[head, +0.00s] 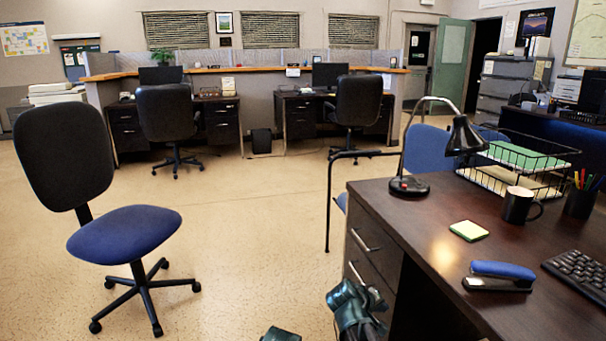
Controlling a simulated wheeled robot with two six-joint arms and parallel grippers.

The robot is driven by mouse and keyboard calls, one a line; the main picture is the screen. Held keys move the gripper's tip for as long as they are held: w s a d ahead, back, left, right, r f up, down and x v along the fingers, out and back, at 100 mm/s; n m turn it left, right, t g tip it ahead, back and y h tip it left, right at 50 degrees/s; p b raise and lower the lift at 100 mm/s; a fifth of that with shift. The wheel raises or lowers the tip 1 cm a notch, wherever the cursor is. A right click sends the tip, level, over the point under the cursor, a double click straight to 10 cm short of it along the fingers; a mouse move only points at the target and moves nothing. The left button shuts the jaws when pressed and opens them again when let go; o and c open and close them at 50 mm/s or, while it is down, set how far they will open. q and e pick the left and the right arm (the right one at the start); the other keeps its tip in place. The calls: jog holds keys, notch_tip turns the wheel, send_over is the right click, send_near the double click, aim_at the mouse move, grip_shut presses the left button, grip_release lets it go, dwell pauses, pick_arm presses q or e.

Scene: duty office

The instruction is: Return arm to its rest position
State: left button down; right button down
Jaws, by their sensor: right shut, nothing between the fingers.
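My right gripper (358,312) shows at the bottom of the head view, in front of the drawers of the dark wooden desk (425,235). It is shut and holds nothing. It is below the desktop's height in the picture, and its lower part runs off the bottom edge. A small teal part of mine also shows at the bottom edge, left of it. My left gripper is not in view.
The desk at right bears a lamp (408,186), sticky notes (469,231), a blue stapler (500,275), a mug (519,205), a wire tray (530,165) and a keyboard (580,272). A blue swivel chair (125,235) stands at left. The floor between is clear.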

jog(key=s+a+f+m+g+y, duration=0.2)
jog(key=s+a+f+g+y, duration=0.15)
jog(key=s, duration=0.55)
jog(key=s+a+f+m+g+y, duration=0.2)
jog(key=s+f+y, duration=0.2)
jog(key=s, duration=0.5)
jog(key=s+a+r+n+h+p, duration=0.1)
jog(key=s+a+r+n+p, duration=0.15)
jog(key=a, duration=0.35)
jog(key=s+a+r+n+p, duration=0.1)
jog(key=s+a+n, duration=0.15)
jog(key=a, duration=0.25)
notch_tip(320, 180, up, 37)
jog(key=p, duration=3.7)
jog(key=shift+s+m+g, duration=0.4)
jog(key=shift+g, duration=0.05)
jog(key=shift+a, duration=0.1)
